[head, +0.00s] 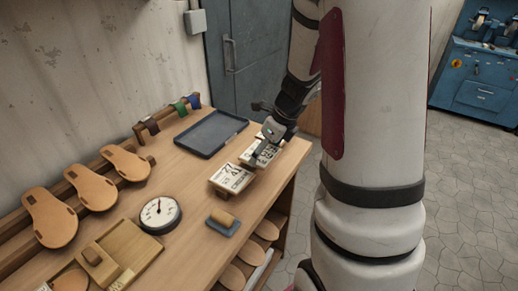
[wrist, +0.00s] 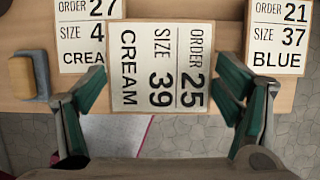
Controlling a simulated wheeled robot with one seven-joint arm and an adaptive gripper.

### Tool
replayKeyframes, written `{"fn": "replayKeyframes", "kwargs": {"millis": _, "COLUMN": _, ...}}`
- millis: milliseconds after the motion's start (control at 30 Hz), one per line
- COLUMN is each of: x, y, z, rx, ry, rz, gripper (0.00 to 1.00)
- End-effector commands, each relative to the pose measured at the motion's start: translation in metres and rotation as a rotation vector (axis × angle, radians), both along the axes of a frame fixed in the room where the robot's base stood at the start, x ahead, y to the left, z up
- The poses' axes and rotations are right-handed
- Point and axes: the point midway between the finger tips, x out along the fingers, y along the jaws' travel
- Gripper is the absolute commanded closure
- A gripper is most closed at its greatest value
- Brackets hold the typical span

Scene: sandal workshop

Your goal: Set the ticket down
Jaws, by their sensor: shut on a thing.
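The ticket in my gripper (wrist: 165,88) is a cream-coloured card reading ORDER 25, SIZE 39, CREAM (wrist: 160,68), turned sideways in the wrist view. My green-padded fingers are shut on its two sides. A ticket reading ORDER 27, CREAM (wrist: 88,32) lies left of it, its size partly covered. A ticket reading ORDER 21, SIZE 37, BLUE (wrist: 280,35) lies to the right. In the head view my gripper (head: 262,148) is over the bench's right end, by the left ticket (head: 231,178). I cannot tell how high the held ticket is.
The wooden bench (head: 190,215) carries a dark tray (head: 211,133) behind the tickets, a round dial (head: 160,214), a wooden-handled block (head: 223,221) and tan sandal soles (head: 125,163). The bench's front edge is close to the tickets. Bare bench lies between dial and tray.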

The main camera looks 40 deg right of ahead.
Motion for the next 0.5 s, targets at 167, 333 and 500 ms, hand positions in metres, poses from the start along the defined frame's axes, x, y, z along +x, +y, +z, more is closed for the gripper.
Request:
{"fn": "replayKeyframes", "kwargs": {"millis": 167, "x": 0.031, "y": -0.012, "z": -0.003, "rx": -0.001, "ry": 0.001, "rz": 0.002, "gripper": 0.46}}
{"fn": "replayKeyframes", "kwargs": {"millis": 333, "x": 0.042, "y": -0.015, "z": -0.004, "rx": 0.000, "ry": 0.001, "rz": 0.001, "gripper": 0.46}}
{"fn": "replayKeyframes", "kwargs": {"millis": 500, "x": 0.049, "y": -0.018, "z": -0.020, "rx": 0.003, "ry": 0.004, "rz": -0.002, "gripper": 0.46}}
